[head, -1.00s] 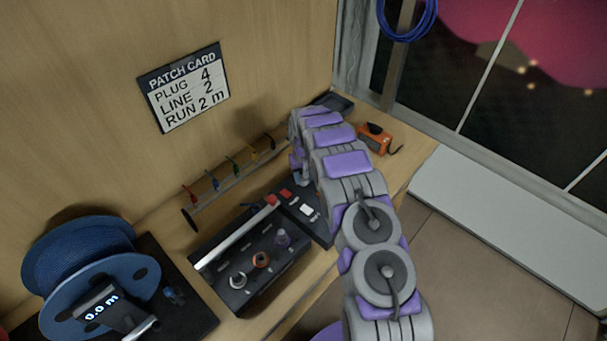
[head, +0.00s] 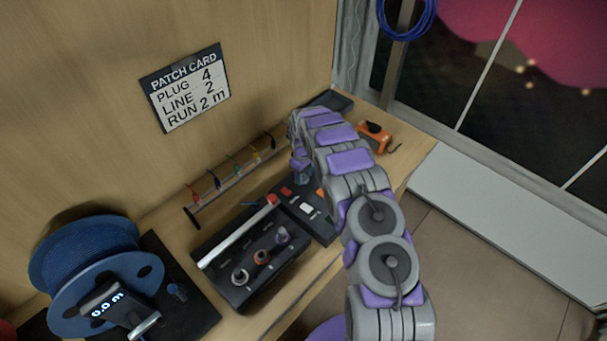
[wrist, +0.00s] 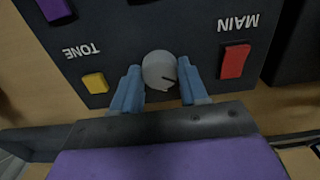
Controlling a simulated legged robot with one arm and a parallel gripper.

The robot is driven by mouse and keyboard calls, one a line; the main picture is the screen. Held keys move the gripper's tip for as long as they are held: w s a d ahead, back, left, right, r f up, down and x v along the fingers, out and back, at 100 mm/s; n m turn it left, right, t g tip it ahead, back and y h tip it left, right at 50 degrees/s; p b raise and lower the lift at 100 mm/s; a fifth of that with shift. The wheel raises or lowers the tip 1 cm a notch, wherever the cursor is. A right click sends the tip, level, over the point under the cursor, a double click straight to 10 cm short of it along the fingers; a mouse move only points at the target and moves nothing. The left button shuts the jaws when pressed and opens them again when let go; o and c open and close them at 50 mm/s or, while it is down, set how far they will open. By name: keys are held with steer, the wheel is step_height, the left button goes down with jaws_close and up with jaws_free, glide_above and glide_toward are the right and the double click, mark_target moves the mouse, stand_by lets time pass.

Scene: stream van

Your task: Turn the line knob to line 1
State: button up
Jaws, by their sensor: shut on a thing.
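A round grey knob (wrist: 160,70) with a dark pointer mark sits on a dark panel (wrist: 140,27) in the wrist view, between the upside-down labels TONE and MAIN. The mark points toward the lower right of that picture. My gripper (wrist: 160,88) is shut on the knob, one blue finger at each side. In the head view my gripper (head: 302,178) is over the far end of the dark panel (head: 322,228), and my arm hides the knob. No line numbers can be read around the knob.
A red switch (wrist: 235,61) and a yellow button (wrist: 95,82) flank the knob closely. A black box with plugs (head: 250,285), a blue cable reel (head: 85,265) and an orange device (head: 377,138) share the bench.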

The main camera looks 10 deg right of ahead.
steer(key=shift+w+r, duration=0.1)
steer(key=shift+w, duration=0.05)
steer(key=o, duration=1)
steer(key=shift+o, duration=0.2)
step_height(320, 180, up, 17)
steer(key=shift+p, duration=0.35)
